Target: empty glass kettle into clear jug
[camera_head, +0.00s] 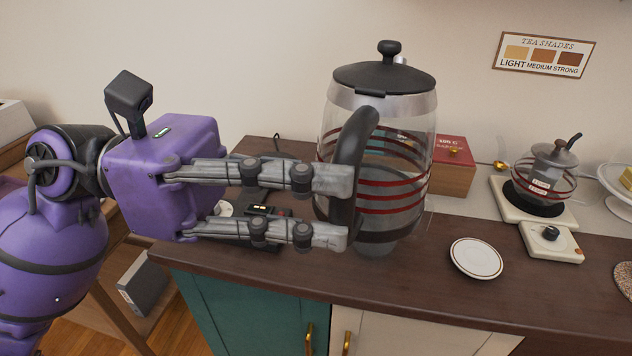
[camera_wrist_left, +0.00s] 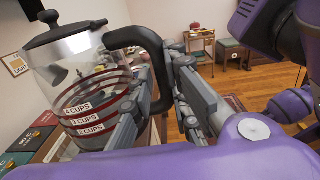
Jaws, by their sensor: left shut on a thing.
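The large glass kettle (camera_head: 400,130) has a black lid, a black handle and red bands. My left gripper (camera_head: 345,208) is shut on its handle from the left and holds it nearly upright over the counter. In the left wrist view the kettle (camera_wrist_left: 85,75) shows cup marks, and the gripper's fingers (camera_wrist_left: 165,85) lie on both sides of the handle. I cannot tell the liquid level. A clear glass form (camera_head: 376,248), which may be the jug, shows just below the kettle and is mostly hidden by it. My right gripper is not in view.
The dark counter (camera_head: 330,275) carries a white saucer (camera_head: 476,258) and a red tea box (camera_head: 455,168). A small glass pot (camera_head: 546,170) stands on a hot plate (camera_head: 510,208) at right. A tea shades sign (camera_head: 543,55) hangs on the wall.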

